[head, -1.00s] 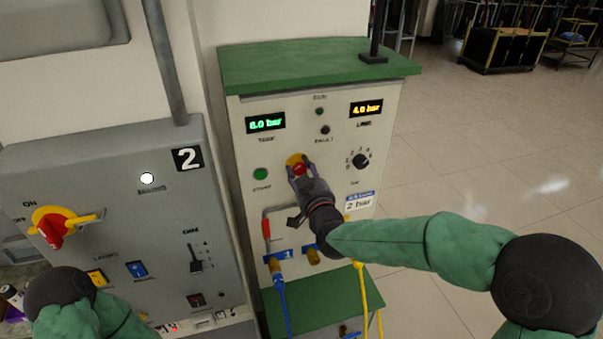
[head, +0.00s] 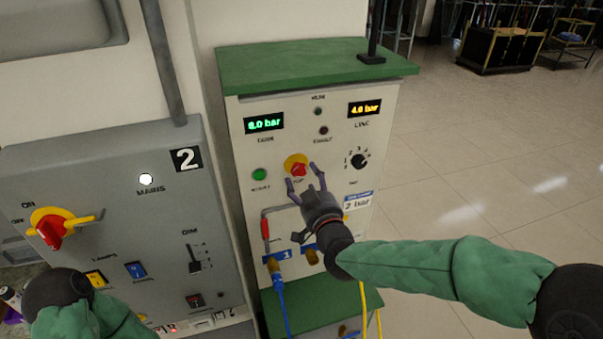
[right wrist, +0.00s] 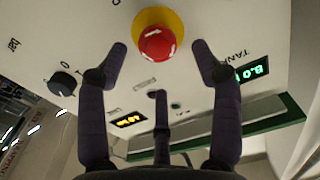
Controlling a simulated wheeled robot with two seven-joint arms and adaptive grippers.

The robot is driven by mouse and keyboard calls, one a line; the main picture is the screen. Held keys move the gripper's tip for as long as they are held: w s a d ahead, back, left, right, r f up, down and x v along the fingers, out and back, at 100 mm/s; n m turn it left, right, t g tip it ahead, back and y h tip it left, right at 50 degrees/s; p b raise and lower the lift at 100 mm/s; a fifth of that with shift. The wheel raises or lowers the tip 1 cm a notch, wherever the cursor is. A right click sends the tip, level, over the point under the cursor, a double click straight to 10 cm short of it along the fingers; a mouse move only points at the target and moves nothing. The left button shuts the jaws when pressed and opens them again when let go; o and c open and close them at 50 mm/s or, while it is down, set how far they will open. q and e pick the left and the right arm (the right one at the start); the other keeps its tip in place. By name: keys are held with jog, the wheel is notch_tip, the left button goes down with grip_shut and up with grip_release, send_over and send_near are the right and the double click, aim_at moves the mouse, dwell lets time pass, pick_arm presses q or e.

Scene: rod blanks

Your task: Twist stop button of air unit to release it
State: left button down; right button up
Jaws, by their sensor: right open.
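The air unit (head: 340,190) is a pale cabinet with a green top. Its red stop button (head: 299,170) sits on a yellow round plate in the middle of the panel; the right wrist view shows the red cap (right wrist: 156,44) with white arrow marks. My right gripper (head: 305,182) is open just below and in front of the button. In the right wrist view its two fingers (right wrist: 160,55) are spread to either side of the cap, apart from it, with nothing between them touching. My left arm shows at the lower left, but its gripper is not visible.
A green button (head: 259,174) and a black selector knob (head: 360,160) flank the stop button. Blue (head: 281,300) and yellow hoses hang below. A grey mains panel (head: 110,210) with a red switch (head: 50,230) stands at left.

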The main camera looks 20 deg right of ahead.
aim_at(300, 172)
jog(key=s, duration=0.7)
jog(key=shift+d, duration=0.1)
jog(key=shift+n, duration=0.8)
jog(key=w+b, duration=0.2)
jog(key=w, duration=0.8)
jog(key=shift+w+f, duration=0.2)
